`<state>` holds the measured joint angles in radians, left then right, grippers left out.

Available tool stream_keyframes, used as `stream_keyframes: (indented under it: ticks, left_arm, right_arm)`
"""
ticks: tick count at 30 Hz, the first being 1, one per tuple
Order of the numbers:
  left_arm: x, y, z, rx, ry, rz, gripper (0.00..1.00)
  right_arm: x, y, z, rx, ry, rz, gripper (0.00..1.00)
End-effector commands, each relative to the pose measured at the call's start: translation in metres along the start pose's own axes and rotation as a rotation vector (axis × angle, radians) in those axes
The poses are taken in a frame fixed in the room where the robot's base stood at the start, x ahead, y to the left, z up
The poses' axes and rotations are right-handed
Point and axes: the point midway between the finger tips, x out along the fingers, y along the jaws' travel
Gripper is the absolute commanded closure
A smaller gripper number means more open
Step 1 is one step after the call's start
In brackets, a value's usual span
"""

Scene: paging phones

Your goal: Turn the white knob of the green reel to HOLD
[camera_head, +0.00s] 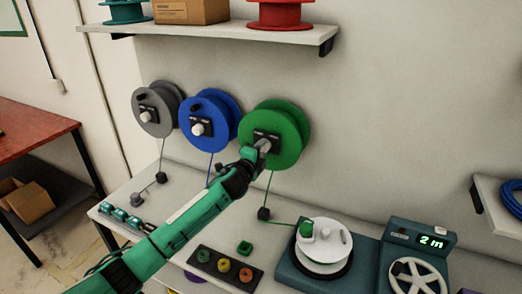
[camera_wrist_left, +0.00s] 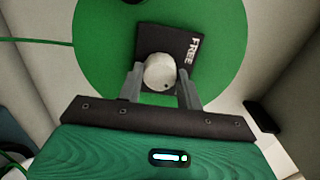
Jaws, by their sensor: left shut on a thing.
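The green reel (camera_head: 290,122) hangs on the wall, rightmost of three reels. It fills the upper middle of the left wrist view (camera_wrist_left: 100,48). Its white knob (camera_wrist_left: 160,70) sits on a dark plate (camera_wrist_left: 186,44) that reads FREE on the right side; no other word is readable. A small dark dot shows on the knob's face. My left gripper (camera_head: 263,147) reaches the reel's front, and its two fingers (camera_wrist_left: 160,88) are shut on the knob from both sides. In the head view the gripper hides most of the knob. My right gripper is not in view.
A blue reel (camera_head: 221,104) and a grey reel (camera_head: 166,91) hang to the left, each with a white knob. Below are a white spool (camera_head: 341,247) on a teal device, a display reading 2 m (camera_head: 432,242), and a button tray (camera_head: 207,271). A shelf (camera_head: 220,42) runs above.

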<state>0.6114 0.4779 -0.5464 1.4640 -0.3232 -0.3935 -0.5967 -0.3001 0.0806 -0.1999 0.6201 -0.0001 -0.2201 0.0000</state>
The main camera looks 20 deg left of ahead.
Motion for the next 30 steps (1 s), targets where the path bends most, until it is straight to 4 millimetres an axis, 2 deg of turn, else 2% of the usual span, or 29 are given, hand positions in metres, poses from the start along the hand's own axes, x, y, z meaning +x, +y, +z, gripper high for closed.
stream_keyframes:
  ticks: [14, 15, 18, 30]
  left_arm:
    - [-0.0002, 0.0013, -0.0007, 0.017, 0.001, 0.002, 0.87]
    - [-0.0002, 0.0013, -0.0007, 0.017, 0.001, 0.002, 0.62]
    - [-0.0001, 0.0011, -0.0006, 0.016, 0.001, 0.001, 0.42]
    - [-0.0047, 0.0013, 0.0000, 0.015, 0.000, 0.000, 0.42]
  right_arm:
    - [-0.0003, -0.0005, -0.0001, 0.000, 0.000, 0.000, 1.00]
    - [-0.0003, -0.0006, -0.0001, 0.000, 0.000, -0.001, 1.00]
    - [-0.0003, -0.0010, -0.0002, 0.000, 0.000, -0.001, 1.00]
    - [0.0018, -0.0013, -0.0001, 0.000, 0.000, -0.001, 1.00]
